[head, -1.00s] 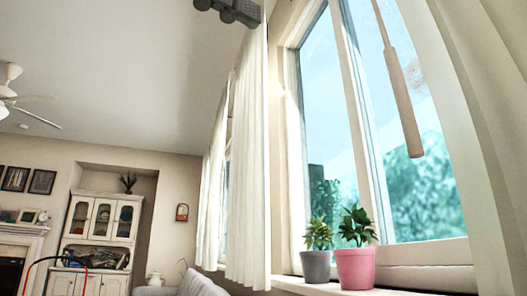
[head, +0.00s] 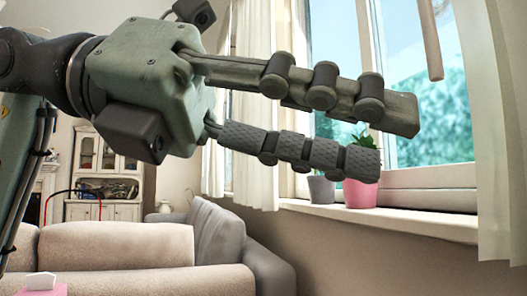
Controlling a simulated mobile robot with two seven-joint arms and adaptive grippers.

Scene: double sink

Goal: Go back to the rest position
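My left gripper (head: 399,140) reaches in from the left across the upper middle of the head view. Its two fingers point right, spread apart with a gap between the tips, and nothing is between them. The fingers pass in front of the window and partly hide the two potted plants on the sill. My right gripper is not in view. No sink shows in this view.
A pink pot (head: 361,194) and a grey pot (head: 321,189) stand on the white windowsill (head: 400,218). A long rod (head: 432,40) hangs before the window. A beige sofa (head: 118,246) and a grey sofa (head: 232,235) stand below. A white cabinet (head: 105,210) is at the back.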

